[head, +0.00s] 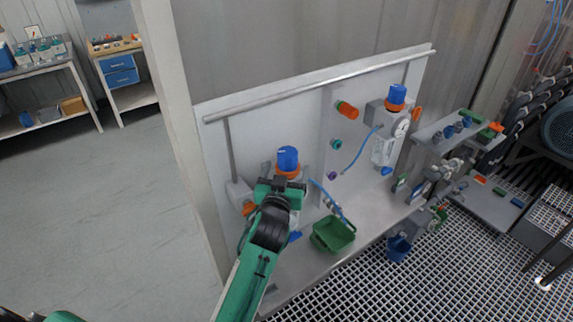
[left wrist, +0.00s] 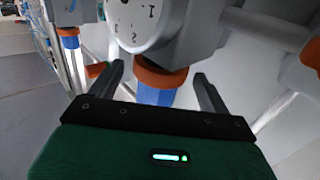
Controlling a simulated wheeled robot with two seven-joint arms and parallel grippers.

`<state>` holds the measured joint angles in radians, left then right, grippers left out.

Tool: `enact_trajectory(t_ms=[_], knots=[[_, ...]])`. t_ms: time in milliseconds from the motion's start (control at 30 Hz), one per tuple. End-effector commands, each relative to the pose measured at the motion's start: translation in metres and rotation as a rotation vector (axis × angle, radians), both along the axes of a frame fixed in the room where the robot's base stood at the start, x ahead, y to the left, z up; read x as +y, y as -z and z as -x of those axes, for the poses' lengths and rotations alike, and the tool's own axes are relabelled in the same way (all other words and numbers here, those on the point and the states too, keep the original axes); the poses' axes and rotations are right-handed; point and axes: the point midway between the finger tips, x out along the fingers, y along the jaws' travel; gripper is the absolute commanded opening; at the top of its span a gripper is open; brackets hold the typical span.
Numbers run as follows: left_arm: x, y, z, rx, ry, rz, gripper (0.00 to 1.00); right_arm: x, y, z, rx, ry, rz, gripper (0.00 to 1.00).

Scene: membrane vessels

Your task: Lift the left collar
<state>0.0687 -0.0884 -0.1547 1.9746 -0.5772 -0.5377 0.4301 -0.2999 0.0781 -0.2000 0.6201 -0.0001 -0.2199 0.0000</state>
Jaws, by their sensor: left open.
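The left vessel has a blue cap (head: 288,157) with an orange collar (head: 291,172) just under it, in front of the white back panel. My left gripper (head: 281,184) is at this vessel, just below the cap in the picture, and covers part of its body. In the left wrist view the orange collar (left wrist: 161,77) and blue cap (left wrist: 155,97) appear upside down between the two open fingers of the left gripper (left wrist: 160,80). Gaps show on both sides, and I see no firm hold. My right gripper is not in view.
A second vessel with a blue cap (head: 397,94) and a gauge stands to the right. A green bin (head: 333,234) sits on the bench right of my arm. A grey rail (head: 320,84) runs along the panel top. Open floor (head: 110,220) lies to the left.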

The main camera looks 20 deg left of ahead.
Motion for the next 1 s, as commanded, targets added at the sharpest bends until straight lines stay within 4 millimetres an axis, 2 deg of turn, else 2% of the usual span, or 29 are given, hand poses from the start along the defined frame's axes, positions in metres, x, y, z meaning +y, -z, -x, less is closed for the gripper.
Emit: enact_trajectory(t_ms=[133,433,733,767,1000], knots=[[0.001,0.0,-0.008,0.0,0.0,0.0,0.8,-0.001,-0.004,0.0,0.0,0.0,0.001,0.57],[0.001,0.0,-0.009,-0.001,0.0,0.0,0.78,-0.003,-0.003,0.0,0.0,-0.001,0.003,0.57],[0.001,0.0,-0.009,0.0,0.0,0.0,0.19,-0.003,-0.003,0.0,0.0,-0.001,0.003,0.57],[0.001,0.0,-0.009,0.0,0.0,0.0,0.17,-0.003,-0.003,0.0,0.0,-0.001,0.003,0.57],[0.001,-0.016,-0.009,-0.001,0.0,0.002,0.17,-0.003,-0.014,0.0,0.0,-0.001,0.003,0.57]])
